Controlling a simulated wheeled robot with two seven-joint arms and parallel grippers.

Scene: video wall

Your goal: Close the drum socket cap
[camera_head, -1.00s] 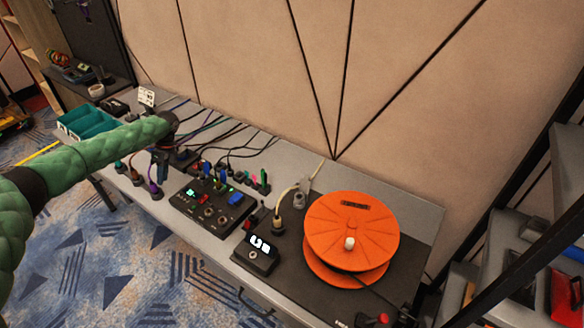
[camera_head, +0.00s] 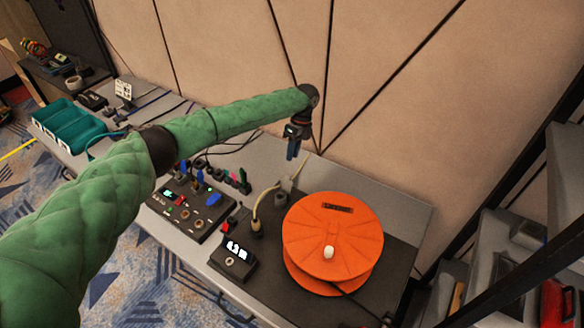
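The orange drum (camera_head: 333,236) lies flat on a dark mat at the right end of the table, with a white knob (camera_head: 329,252) on its top. I cannot make out a socket cap on it or whether one is open. A small grey fitting (camera_head: 281,198) with a pale upright part stands just behind and left of the drum. My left gripper (camera_head: 292,152) points down in the air behind and above the drum, apart from it. Its fingers are too small to tell open from shut, and I see nothing held. My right gripper is not in view.
A black control box (camera_head: 190,208) with switches and plugs stands left of the drum. A small black box with a lit display (camera_head: 234,258) sits in front. Teal bins (camera_head: 68,126) are at the far left. A wall rises behind; a dark rack frame (camera_head: 530,255) stands right.

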